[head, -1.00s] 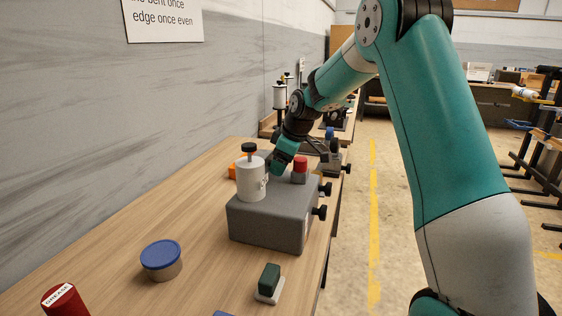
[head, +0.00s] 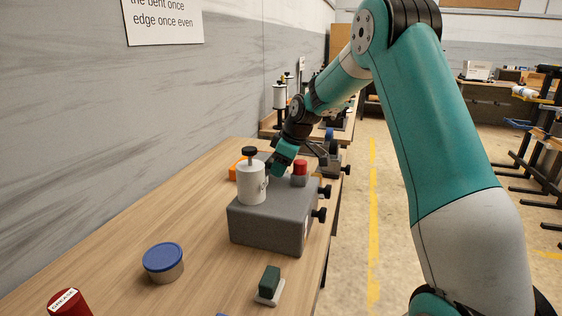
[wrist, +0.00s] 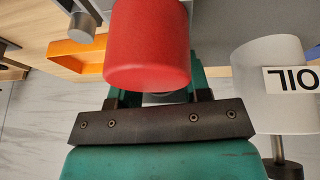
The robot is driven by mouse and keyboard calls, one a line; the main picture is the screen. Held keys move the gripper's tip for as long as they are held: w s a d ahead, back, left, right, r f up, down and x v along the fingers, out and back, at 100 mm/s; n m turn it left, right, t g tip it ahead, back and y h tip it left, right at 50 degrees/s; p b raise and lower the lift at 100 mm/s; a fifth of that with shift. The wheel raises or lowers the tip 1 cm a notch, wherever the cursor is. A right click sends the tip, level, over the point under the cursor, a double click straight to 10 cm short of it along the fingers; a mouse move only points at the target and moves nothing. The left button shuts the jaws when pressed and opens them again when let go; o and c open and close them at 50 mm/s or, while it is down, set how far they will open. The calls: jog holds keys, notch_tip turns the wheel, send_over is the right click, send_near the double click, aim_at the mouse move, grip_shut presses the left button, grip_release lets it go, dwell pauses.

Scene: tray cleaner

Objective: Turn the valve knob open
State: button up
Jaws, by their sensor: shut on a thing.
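My gripper (head: 277,169) reaches down over the grey box (head: 265,229), between the white can and the red cap. In the wrist view its two teal fingers (wrist: 157,87) stand apart behind the red cap, which covers their tips. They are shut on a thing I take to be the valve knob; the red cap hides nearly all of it. The red cap (head: 300,167) stands on the box just right of the gripper and fills the middle of the wrist view (wrist: 148,45).
A white can (head: 251,184), labelled OIL in the wrist view (wrist: 268,85), stands close to the fingers. Black knobs (head: 319,215) stick out of the box's right side. An orange tray (wrist: 80,52) lies behind.

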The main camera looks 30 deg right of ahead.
jog(key=g+y+p, duration=0.1)
jog(key=p, duration=0.2)
jog(key=g+y+p, duration=0.1)
jog(key=p, duration=0.2)
jog(key=shift+w+d+r+m+p, duration=0.1)
jog(key=shift+d+r+m+p, duration=0.1)
jog(key=shift+r+m+p, duration=0.15)
jog(key=y+p, duration=0.1)
jog(key=p, duration=0.2)
jog(key=shift+f+g+y, duration=0.1)
jog(key=shift+g+y, duration=0.2)
jog(key=shift+g, duration=0.1)
jog(key=shift+f+p, duration=0.15)
jog(key=shift+p, duration=0.3)
jog(key=shift+w+m+y, duration=0.1)
jog(key=shift+m+y, duration=0.15)
jog(key=shift+y, duration=0.05)
jog(key=shift+f, duration=0.1)
jog(key=o, duration=0.9)
jog(key=shift+o, duration=0.2)
jog(key=shift+d, duration=0.1)
